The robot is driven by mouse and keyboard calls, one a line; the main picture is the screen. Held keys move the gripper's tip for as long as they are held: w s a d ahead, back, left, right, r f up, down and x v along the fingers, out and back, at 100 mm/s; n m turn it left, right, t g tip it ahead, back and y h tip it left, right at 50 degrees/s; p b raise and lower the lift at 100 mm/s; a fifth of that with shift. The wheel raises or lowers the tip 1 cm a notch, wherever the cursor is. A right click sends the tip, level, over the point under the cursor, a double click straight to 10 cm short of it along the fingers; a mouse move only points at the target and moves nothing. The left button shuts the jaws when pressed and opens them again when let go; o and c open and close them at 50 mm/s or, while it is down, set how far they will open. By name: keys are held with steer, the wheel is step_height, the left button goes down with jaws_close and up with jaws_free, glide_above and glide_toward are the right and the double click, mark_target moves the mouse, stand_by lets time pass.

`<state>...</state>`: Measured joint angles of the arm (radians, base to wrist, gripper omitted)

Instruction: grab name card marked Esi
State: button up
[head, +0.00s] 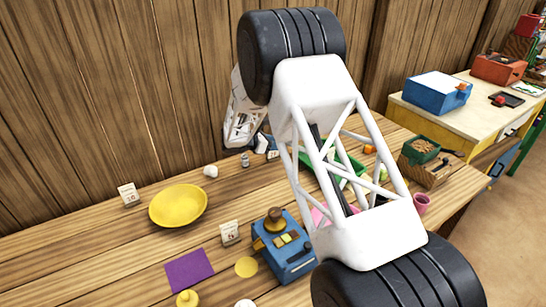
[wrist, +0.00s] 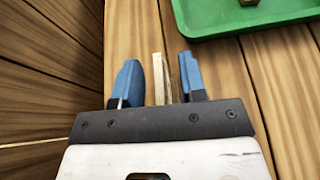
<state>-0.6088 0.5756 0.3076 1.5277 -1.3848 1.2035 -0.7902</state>
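My gripper (wrist: 159,72) has two blue fingers, spread apart, low over the table. Between them stands a thin, pale card-like piece (wrist: 159,80), seen nearly edge-on, with a gap to each finger. Its face and any name on it are hidden. In the head view my gripper (head: 265,143) is partly covered by my arm, with a small white piece beside the fingers. Two other small white cards stand on the table: one at the far left (head: 128,195), one beside the blue scale (head: 230,233). Their marks are too small to read.
A green tray (wrist: 250,22) lies close to the right of my gripper. The wooden wall (wrist: 45,75) is close on the left. A yellow dish (head: 178,205), a blue scale (head: 290,262) and a purple cloth (head: 190,270) occupy the front left. A pink cup (head: 421,203) stands right.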

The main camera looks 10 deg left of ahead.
steer(key=shift+w+d+f, duration=0.15)
steer(key=shift+w+d, duration=0.15)
stand_by(0.4)
jaws_close()
